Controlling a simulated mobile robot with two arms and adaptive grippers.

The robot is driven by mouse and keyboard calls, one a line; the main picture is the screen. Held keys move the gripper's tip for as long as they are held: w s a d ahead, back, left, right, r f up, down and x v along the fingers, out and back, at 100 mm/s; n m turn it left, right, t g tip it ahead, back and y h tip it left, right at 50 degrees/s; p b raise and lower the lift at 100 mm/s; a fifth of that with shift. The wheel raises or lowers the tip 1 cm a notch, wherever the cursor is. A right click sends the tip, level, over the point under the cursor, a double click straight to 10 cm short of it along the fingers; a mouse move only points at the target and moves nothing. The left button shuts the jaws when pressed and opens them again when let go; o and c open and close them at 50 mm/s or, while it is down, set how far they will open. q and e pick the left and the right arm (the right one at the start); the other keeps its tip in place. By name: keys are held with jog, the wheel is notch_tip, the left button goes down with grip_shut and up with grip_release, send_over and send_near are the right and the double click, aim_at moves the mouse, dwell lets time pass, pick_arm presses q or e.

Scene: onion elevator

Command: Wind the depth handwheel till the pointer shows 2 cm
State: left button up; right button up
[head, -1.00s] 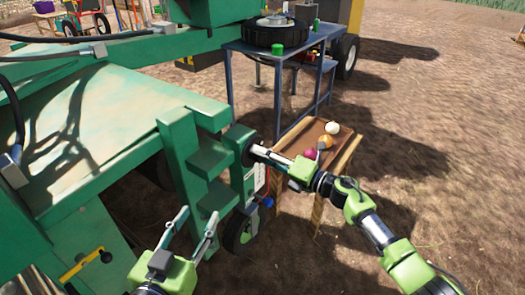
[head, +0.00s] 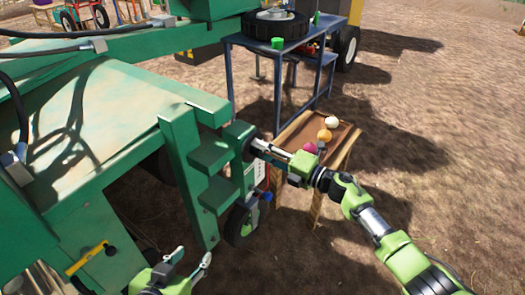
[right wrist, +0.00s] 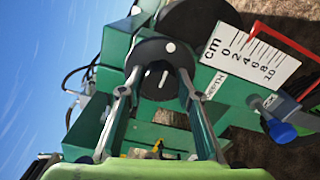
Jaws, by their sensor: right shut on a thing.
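The black depth handwheel (right wrist: 163,53) is a round disc on the green frame. My right gripper (right wrist: 162,77) has its two fingers at the disc, shut on it. In the head view the right gripper (head: 254,147) reaches the dark wheel on the green post from the right. The white cm scale (right wrist: 262,62) is right of the wheel in the wrist view, numbered 0 to 10. A red pointer (right wrist: 282,37) meets its edge near the low-number end; the exact reading is unclear. My left gripper (head: 190,264) is open and empty at the bottom of the head view.
A blue knob (right wrist: 283,131) sits below the scale. A rubber wheel (head: 240,224) stands under the green frame. A wooden tray (head: 345,146) with several onions is just beyond my right arm. A blue metal table (head: 277,56) stands behind. Open soil lies to the right.

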jog(key=o, duration=1.1)
jog(key=shift+d, duration=0.1)
jog(key=v, duration=1.2)
